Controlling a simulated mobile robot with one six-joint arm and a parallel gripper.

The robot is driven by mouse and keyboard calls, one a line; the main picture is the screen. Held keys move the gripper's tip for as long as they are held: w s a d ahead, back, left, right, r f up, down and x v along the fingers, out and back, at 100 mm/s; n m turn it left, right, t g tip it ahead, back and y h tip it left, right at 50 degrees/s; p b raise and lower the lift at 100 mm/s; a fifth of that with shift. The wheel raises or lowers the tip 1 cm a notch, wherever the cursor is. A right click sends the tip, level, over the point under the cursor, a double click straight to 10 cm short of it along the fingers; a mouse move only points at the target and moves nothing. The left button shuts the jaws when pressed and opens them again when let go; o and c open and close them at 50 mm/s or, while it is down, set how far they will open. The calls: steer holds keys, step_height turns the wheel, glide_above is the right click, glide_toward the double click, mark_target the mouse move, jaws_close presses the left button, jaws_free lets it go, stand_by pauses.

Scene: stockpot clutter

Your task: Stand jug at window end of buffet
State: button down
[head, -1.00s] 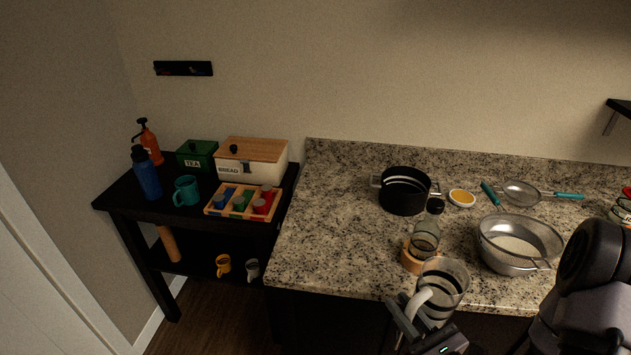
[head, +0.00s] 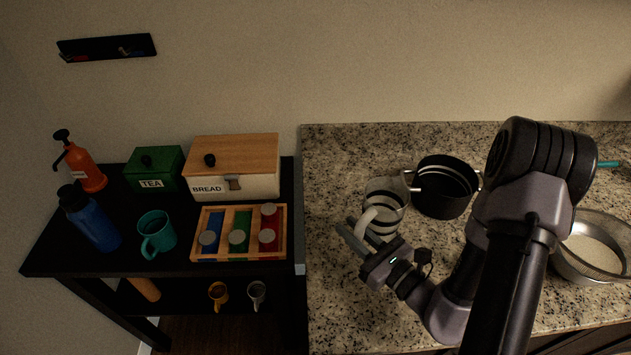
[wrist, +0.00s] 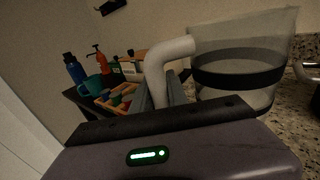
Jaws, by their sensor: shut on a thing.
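The jug (head: 385,201) is clear with dark bands and a white handle. My gripper (head: 357,229) is shut on the jug's handle and holds it upright over the left part of the granite counter (head: 330,300). I cannot tell whether its base touches the counter. In the wrist view the jug (wrist: 240,60) fills the right side, with its handle between the fingers. A black side table (head: 180,272) stands left of the counter; no window shows, so I cannot tell which end is the window end.
On the side table stand an orange spray bottle (head: 85,168), blue bottle (head: 92,222), teal mug (head: 156,235), green tea box (head: 153,168), bread box (head: 235,170) and a tray of colored pieces (head: 285,240). A black pot (head: 443,190) stands right of the jug, a colander (head: 590,250) farther right.

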steer(key=shift+w+a+f+b, duration=0.9)
steer(key=shift+w+a+b, duration=0.55)
steer(key=shift+w, duration=0.7)
steer(key=shift+w+a+f+b, duration=0.85)
steer(key=shift+w+a+b, duration=0.35)
steer(key=shift+w+b, duration=0.65)
steer(key=shift+w+a+f+b, duration=0.9)
steer(key=shift+w+a+b, duration=0.45)
steer(key=shift+w, duration=1.05)
steer(key=c, duration=1.3)
jaws_free()
